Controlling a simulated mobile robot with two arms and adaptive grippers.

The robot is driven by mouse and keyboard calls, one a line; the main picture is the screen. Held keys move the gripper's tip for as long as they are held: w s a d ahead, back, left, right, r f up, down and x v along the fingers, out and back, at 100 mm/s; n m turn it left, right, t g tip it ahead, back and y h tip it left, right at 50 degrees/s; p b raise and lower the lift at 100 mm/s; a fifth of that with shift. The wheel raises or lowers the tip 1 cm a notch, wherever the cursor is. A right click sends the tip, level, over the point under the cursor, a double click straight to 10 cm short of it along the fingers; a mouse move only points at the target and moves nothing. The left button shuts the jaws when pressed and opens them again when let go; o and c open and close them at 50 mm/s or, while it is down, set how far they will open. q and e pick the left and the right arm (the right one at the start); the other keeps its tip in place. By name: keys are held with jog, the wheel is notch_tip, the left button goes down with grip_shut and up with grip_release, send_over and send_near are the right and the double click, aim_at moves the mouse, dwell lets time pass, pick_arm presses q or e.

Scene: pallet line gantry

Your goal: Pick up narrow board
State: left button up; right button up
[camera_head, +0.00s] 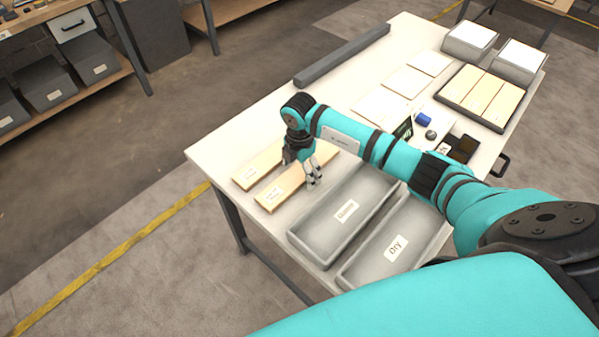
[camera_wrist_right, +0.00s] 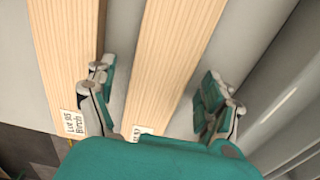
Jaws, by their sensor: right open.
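Two pale wooden boards lie side by side on the light table. The left board (camera_wrist_right: 68,50) has a label with "Birch" on it; it also shows in the head view (camera_head: 262,162). The right board (camera_wrist_right: 172,55) also shows in the head view (camera_head: 268,199), and its label is partly hidden in the wrist view. I cannot tell which is narrower. My right gripper (camera_wrist_right: 155,80) is open and empty over the right board, one finger above the gap between the boards, the other off its right edge. It also shows in the head view (camera_head: 313,175). My left gripper is out of view.
Two grey labelled bins, one (camera_head: 312,246) beside the right board and one marked "Dry" (camera_head: 362,277), stand close right of my gripper. A tray (camera_head: 452,100) holds several boards at the far end. A dark grey bar (camera_head: 342,56) lies along the back edge.

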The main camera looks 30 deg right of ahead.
jog(key=c, duration=1.4)
